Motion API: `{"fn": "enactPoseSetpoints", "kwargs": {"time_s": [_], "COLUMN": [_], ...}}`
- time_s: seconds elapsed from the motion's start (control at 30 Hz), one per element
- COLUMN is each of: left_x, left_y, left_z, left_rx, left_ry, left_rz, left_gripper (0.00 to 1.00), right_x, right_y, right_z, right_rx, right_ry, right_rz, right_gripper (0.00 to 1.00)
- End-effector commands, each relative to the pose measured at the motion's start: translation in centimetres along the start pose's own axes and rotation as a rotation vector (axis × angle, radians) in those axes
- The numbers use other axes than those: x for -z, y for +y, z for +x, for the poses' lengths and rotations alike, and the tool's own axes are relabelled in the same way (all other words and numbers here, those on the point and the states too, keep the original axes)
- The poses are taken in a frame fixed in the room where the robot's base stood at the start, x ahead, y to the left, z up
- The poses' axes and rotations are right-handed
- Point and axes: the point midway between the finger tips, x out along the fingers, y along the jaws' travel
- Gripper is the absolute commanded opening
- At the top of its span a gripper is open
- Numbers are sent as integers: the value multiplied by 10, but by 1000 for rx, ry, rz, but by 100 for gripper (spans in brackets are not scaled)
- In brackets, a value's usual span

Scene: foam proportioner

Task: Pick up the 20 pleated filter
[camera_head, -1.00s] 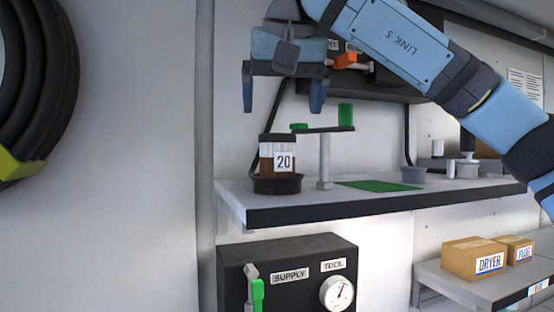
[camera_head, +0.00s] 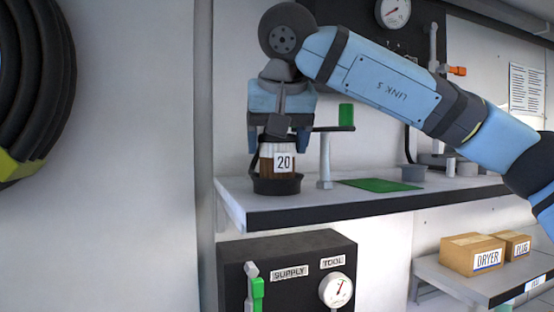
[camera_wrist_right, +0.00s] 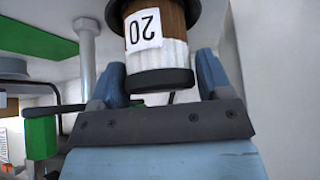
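The 20 pleated filter (camera_head: 279,161) stands upright in a dark round holder (camera_head: 277,186) at the left end of the shelf. It has a brown and white body, a dark cap and a white label reading 20. My right gripper (camera_head: 279,146) points down over it, with one finger on each side of its top. The right wrist view shows the filter (camera_wrist_right: 158,45) between the spread fingers (camera_wrist_right: 158,84), with gaps still visible beside its cap. My left gripper is not in view.
A metal post (camera_head: 325,160) with a crossbar and a green cylinder (camera_head: 346,115) stands just right of the filter. A green mat (camera_head: 380,185) lies on the shelf (camera_head: 450,195).

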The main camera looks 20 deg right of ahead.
Motion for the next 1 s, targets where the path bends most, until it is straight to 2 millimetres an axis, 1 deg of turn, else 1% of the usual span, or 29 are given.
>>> {"fn": "enactPoseSetpoints", "kwargs": {"time_s": [0.03,0.07,0.1,0.13,0.4,0.57,0.67,0.77,0.87,1.0], "left_x": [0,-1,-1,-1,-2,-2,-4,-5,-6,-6], "left_y": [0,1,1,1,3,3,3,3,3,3], "left_z": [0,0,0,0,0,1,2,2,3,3], "left_rx": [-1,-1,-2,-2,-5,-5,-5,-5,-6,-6], "left_ry": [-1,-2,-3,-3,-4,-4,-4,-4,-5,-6], "left_rz": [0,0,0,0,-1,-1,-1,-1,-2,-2], "left_gripper": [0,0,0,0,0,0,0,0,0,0], "right_x": [0,0,0,0,0,5,11,21,34,58], "right_y": [0,0,0,0,0,0,0,0,-1,-1], "right_z": [0,0,0,0,0,-7,-17,-33,-54,-91], "right_rx": [0,0,0,0,-1,-1,1,1,2,1], "right_ry": [0,0,-1,-1,-1,0,1,1,1,2], "right_rz": [0,0,0,0,0,1,2,2,3,3], "right_gripper": [60,53,44,39,38,38,38,38,38,38]}}
